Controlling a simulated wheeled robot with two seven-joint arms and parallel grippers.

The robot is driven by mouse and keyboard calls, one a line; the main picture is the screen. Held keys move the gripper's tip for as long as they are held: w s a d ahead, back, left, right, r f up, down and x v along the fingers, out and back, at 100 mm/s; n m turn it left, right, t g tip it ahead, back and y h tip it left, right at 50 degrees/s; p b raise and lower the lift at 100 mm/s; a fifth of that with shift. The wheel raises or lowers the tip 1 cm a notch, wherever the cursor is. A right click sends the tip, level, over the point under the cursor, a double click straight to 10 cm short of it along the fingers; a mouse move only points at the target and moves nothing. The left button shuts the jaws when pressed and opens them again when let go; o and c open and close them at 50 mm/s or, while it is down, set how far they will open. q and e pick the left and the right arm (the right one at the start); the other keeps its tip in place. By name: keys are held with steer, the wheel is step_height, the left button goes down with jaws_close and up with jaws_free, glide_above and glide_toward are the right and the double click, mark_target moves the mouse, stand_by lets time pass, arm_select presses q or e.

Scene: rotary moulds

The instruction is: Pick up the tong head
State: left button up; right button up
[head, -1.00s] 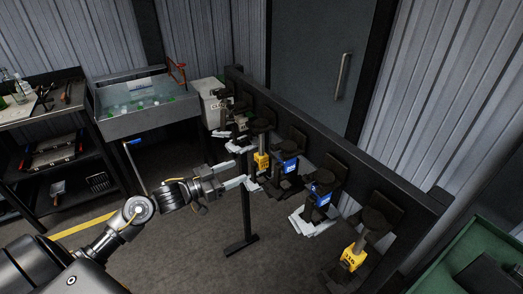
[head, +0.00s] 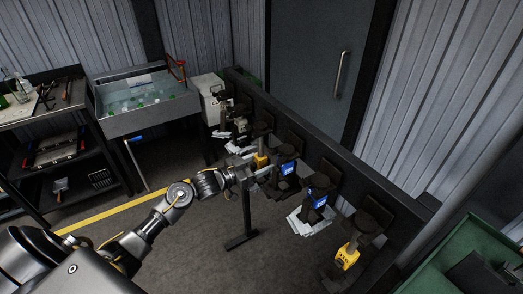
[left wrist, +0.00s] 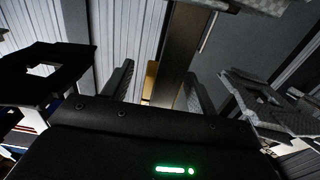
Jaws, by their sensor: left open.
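Several tong heads hang in a row along the dark rack. One with a yellow tag (head: 260,160) is at my left gripper (head: 262,170). The fingers are open and reach around or beside this tong head, which they partly hide; I cannot tell whether they touch it. In the left wrist view, a narrow yellow part (left wrist: 150,80) shows between the two open fingers of my left gripper (left wrist: 158,85). A blue-tagged tong head (head: 288,167) hangs just right of the gripper. Another blue-tagged one (head: 318,198) and a yellow-tagged one (head: 347,256) hang nearer. My right gripper is out of view.
The dark rack rail (head: 345,160) runs diagonally behind the tong heads, with a support post (head: 246,210) below. A water tank (head: 140,105) stands at the back left, beside a dark shelf (head: 60,160). A green bin (head: 450,255) is at the right.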

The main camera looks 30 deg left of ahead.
mark_target(258, 156)
arm_select(q)
steer(key=shift+a, duration=0.1)
jaws_close()
steer(key=shift+r, duration=0.1)
stand_by(0.4)
steer(key=shift+r+b, duration=0.35)
steer(key=shift+r, duration=0.1)
step_height(258, 156, up, 2)
steer(key=shift+r+b, duration=0.1)
steer(key=shift+b, duration=0.45)
steer(key=s+a+r+b, duration=0.3)
steer(key=s+a+r, duration=0.4)
steer(key=s, duration=0.5)
steer(key=shift+a+r, duration=0.15)
steer(key=shift+r, duration=1.25)
